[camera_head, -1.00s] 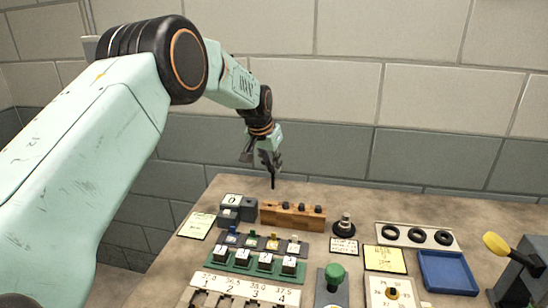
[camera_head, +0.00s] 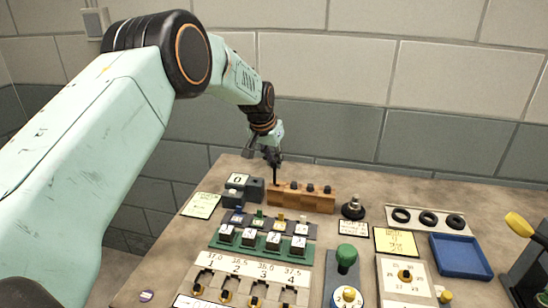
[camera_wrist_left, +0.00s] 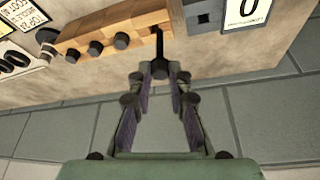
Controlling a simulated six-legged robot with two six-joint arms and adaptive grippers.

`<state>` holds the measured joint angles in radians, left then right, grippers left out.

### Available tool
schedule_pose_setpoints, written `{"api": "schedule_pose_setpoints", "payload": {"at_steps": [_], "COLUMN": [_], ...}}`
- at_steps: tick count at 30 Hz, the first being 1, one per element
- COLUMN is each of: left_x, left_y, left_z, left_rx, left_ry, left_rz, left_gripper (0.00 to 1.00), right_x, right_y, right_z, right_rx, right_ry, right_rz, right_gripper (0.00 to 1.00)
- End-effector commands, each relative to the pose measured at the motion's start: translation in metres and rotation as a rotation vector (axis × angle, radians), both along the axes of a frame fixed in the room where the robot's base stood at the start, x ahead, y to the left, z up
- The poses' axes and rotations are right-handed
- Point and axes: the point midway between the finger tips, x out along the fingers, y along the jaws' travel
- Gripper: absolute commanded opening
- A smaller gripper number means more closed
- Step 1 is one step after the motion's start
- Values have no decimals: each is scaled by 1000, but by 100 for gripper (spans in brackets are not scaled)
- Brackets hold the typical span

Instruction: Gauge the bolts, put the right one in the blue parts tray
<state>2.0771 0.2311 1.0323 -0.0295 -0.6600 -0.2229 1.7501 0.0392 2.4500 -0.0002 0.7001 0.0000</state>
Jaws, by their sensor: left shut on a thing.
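My left gripper (camera_head: 273,158) is shut on a dark, slim bolt (camera_head: 276,177), which hangs upright with its tip down. The bolt's tip is at the left end of the wooden rack (camera_head: 305,203); I cannot tell if it touches or enters it. Three dark bolt heads stand along the rack's top. The left wrist view shows the fingers (camera_wrist_left: 160,76) closed on the bolt (camera_wrist_left: 159,45), beside the rack (camera_wrist_left: 120,24). The blue parts tray (camera_head: 462,258) looks empty at the right. My right gripper is not in view.
A numbered gauge board (camera_head: 249,276) lies in front, behind it a green block (camera_head: 258,243) with white labelled tiles. A green-knobbed device (camera_head: 346,256), a plate with black rings (camera_head: 428,219) and a yellow-ended lever (camera_head: 521,226) are further right. A wall stands behind the table.

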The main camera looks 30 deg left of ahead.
Motion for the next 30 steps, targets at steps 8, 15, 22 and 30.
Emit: {"api": "schedule_pose_setpoints", "payload": {"at_steps": [8,15,22,30], "left_x": [0,0,0,0], "left_y": [-1,0,2,5], "left_z": [1,1,-1,-4], "left_rx": [0,0,0,0], "left_ry": [-1,-1,-1,-2], "left_rz": [-1,0,0,0], "left_gripper": [0,0,0,0], "right_x": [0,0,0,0], "right_y": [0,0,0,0], "right_z": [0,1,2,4], "right_rx": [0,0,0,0], "right_ry": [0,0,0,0], "right_rz": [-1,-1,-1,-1], "right_gripper": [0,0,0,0]}}
